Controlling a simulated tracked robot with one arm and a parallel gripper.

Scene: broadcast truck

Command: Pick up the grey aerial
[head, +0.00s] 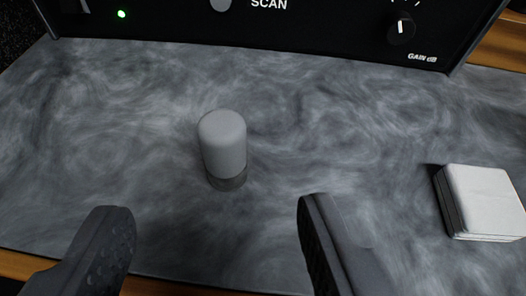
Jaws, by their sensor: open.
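The grey aerial (223,143) is a short, round-topped cylinder with a darker band at its base. It stands upright on the marbled grey surface, a little left of the middle in the head view. My gripper (212,222) is open and empty. Its two dark fingers come in from the bottom edge, one on each side of the aerial's line. The aerial lies beyond the fingertips, and neither finger appears to touch it.
A black panel (310,38) with a SCAN button, a gain knob and a green light stands along the back. A stack of white square pieces (484,200) lies at the right. The surface (330,130) around the aerial is clear. A wooden edge (16,266) runs along the front.

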